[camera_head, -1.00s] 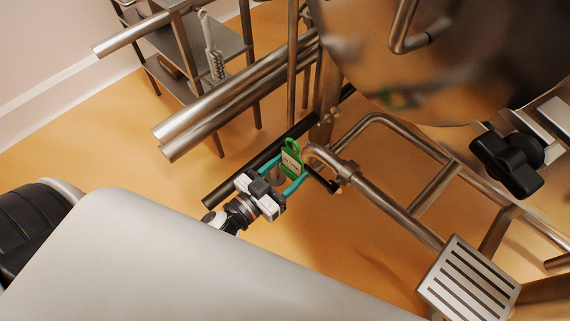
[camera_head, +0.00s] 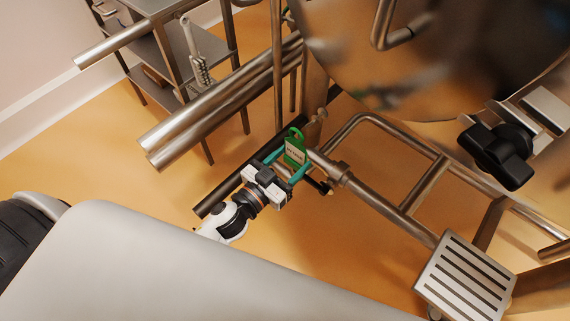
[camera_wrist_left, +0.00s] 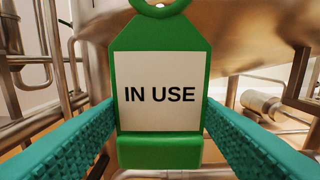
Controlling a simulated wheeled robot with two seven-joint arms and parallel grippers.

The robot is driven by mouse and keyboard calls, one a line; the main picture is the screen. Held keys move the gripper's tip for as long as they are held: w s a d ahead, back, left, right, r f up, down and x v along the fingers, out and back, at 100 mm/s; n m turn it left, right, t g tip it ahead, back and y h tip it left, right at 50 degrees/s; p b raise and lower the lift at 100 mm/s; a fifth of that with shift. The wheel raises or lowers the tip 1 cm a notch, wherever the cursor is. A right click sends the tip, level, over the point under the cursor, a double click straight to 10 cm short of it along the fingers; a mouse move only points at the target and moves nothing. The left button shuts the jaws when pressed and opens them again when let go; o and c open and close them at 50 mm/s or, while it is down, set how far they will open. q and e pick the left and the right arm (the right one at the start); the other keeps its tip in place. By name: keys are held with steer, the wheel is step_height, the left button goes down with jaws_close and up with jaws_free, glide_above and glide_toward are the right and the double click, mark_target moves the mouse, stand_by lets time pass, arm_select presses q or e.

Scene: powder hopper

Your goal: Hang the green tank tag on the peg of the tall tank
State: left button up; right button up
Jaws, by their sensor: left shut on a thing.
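The green tag (camera_head: 295,151) has a ring at its top and a white label reading "IN USE". My left gripper (camera_head: 287,173) is shut on the tag's lower part with its teal fingers and holds it upright. In the left wrist view the tag (camera_wrist_left: 160,80) faces the camera between the fingers, its ring cut off by the top edge. The large steel tank (camera_head: 400,75) stands at the upper right, beyond the tag. A short metal stub (camera_head: 320,114) shows just behind the tag; I cannot tell if it is the peg. My right gripper is out of view.
Steel pipe framing (camera_head: 400,205) runs just right of the tag. Thick horizontal pipes (camera_head: 225,105) and a shelf rack (camera_head: 180,60) holding a brush lie to the left. A slotted step (camera_head: 465,275) is at the lower right. Open floor lies below the framing.

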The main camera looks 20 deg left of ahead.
arm_select(q)
steer(key=shift+f+x, duration=0.2)
steer(key=shift+x, duration=1.85)
steer(key=shift+w+d+f, duration=0.2)
steer(key=shift+w+f, duration=0.25)
steer(key=shift+w, duration=0.05)
steer(key=o, duration=1.1)
steer(key=shift+c, duration=0.2)
steer(key=shift+s, duration=0.1)
steer(key=b+v, duration=0.1)
steer(key=v, duration=1)
steer(key=shift+s+a+b, duration=0.15)
steer(key=shift+s+b, duration=0.2)
steer(key=shift+b, duration=0.05)
